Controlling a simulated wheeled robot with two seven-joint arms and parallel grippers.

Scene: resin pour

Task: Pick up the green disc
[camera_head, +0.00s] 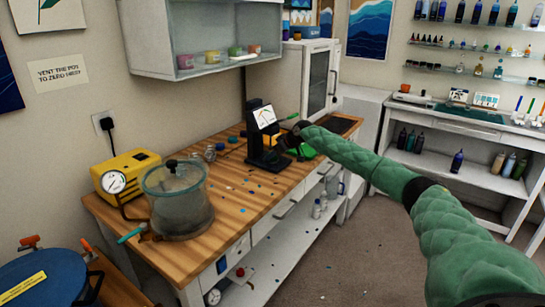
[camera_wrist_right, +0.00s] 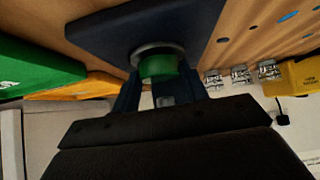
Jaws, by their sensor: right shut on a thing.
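The green disc (camera_wrist_right: 158,67) is in the middle of the right wrist view, between the two fingers of my right gripper (camera_wrist_right: 160,82). The gripper is shut on it. Behind the disc is a round silver plate on a dark blue base (camera_wrist_right: 195,28); I cannot tell whether the disc still touches that plate. In the head view my right gripper (camera_head: 287,138) is at the dark stand with a lit dial display (camera_head: 262,117), and the disc cannot be made out there. My left gripper is not in view.
A green block (camera_head: 303,151) lies on the wooden counter (camera_head: 240,190) beside the stand. A clear pot (camera_head: 178,200) and a yellow gauge box (camera_head: 130,172) stand at the left. Small jars (camera_head: 211,153) sit behind. The counter's front middle is mostly clear.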

